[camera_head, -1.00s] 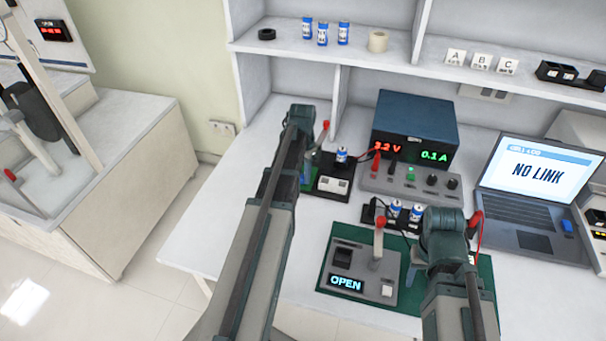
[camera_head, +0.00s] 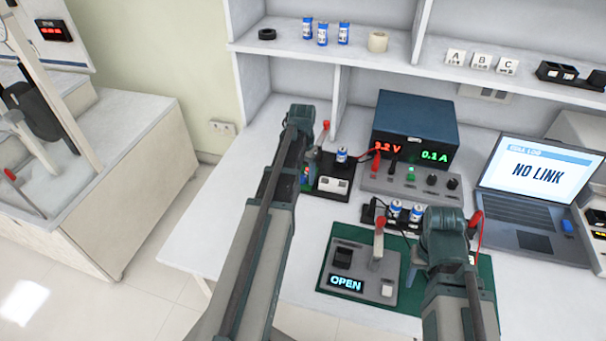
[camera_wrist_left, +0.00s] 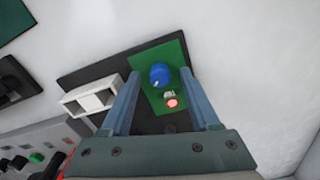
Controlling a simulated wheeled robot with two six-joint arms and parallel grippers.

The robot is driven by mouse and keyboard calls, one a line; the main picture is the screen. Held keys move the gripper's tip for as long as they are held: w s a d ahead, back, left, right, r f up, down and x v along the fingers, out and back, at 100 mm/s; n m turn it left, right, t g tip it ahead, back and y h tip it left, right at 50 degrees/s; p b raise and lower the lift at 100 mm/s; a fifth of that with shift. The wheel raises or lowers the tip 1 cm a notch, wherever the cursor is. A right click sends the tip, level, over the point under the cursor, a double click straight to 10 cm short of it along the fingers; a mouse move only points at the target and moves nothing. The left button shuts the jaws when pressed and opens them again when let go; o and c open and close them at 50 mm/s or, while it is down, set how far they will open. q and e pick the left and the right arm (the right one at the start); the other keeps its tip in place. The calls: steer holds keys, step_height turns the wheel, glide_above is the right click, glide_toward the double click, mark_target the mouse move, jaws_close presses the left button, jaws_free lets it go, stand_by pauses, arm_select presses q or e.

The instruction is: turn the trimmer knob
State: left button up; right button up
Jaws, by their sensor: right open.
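The blue trimmer knob (camera_wrist_left: 160,75) sits on a small green board (camera_wrist_left: 148,99) in the left wrist view. A small pale part and a lit pink-red spot lie beside it on the board. My left gripper (camera_wrist_left: 160,76) is open, with one finger on each side of the knob in the picture; I cannot tell whether either touches it. In the head view my left gripper (camera_head: 311,168) is over the board at the left of the dark module, and the knob is mostly hidden there. My right gripper (camera_head: 414,268) is open and largely hidden behind its wrist.
A white block (camera_wrist_left: 92,100) stands close beside the left finger. The power supply (camera_head: 414,130) reads 3.2 V and 0.1 A. A laptop (camera_head: 532,170) shows NO LINK. A grey fixture (camera_head: 350,262) with a red-tipped lever reads OPEN. The bench's left part is clear.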

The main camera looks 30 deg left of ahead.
mark_target(303, 176)
steer(key=shift+r, duration=0.1)
arm_select(q)
step_height(303, 176, up, 14)
steer(key=p, duration=1.4)
arm_select(e)
step_height(303, 176, up, 14)
arm_select(q)
steer(key=shift+f, duration=0.1)
arm_select(e)
steer(key=shift+f, duration=0.2)
arm_select(q)
steer(key=s+d+m, duration=0.1)
steer(key=s+d, duration=0.4)
steer(key=d, duration=0.5)
steer(key=s+d+m+y, duration=0.1)
steer(key=s+d, duration=0.5)
steer(key=d, duration=0.4)
steer(key=s+d+m, duration=0.1)
steer(key=s+d, duration=0.5)
steer(key=d, duration=0.4)
steer(key=shift+d+m, duration=0.2)
steer(key=shift+m, duration=0.1)
